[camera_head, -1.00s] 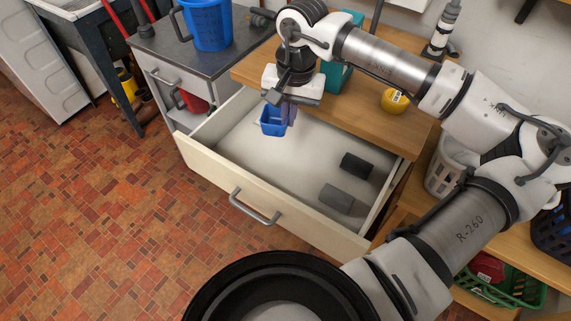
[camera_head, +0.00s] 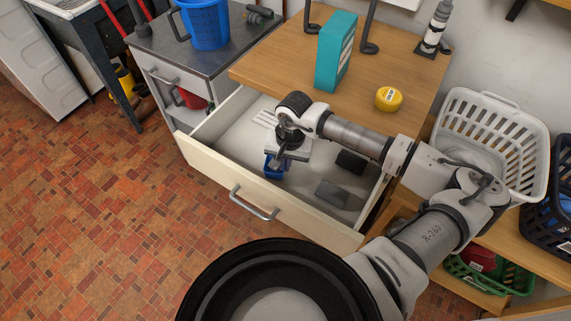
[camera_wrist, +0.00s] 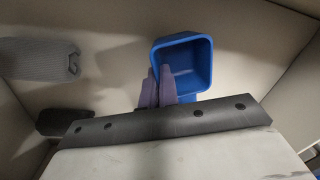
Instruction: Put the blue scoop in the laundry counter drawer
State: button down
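The blue scoop (camera_head: 272,171) is inside the open laundry counter drawer (camera_head: 212,172), below my wrist and partly hidden by it. In the wrist view the scoop (camera_wrist: 184,64) shows its square open cup right beside the purple fingers of my gripper (camera_wrist: 160,82). The fingers are close together against the scoop and look shut on it. The exact grip on the handle is hidden. The scoop is low in the drawer; whether it touches the floor I cannot tell.
Two dark grey blocks lie in the drawer's right part, the nearer one (camera_head: 332,194) by the front. The wooden counter (camera_head: 290,75) above holds a teal box (camera_head: 334,50) and a yellow tub (camera_head: 388,99). A white basket (camera_head: 492,135) stands at right.

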jog(key=shift+f, duration=1.1)
jog(key=shift+f, duration=0.2)
jog(key=c, duration=1.7)
grip_release()
jog(key=shift+r, duration=0.1)
jog(key=shift+r, duration=0.1)
jog(key=shift+r, duration=0.15)
jog(key=r, duration=0.4)
jog(key=r+b, duration=0.1)
jog(key=r, duration=0.3)
jog(key=d+r+b, duration=0.1)
jog(key=r, duration=0.2)
jog(key=shift+s+r, duration=0.15)
jog(key=shift+r, duration=0.25)
jog(key=shift+d, duration=0.1)
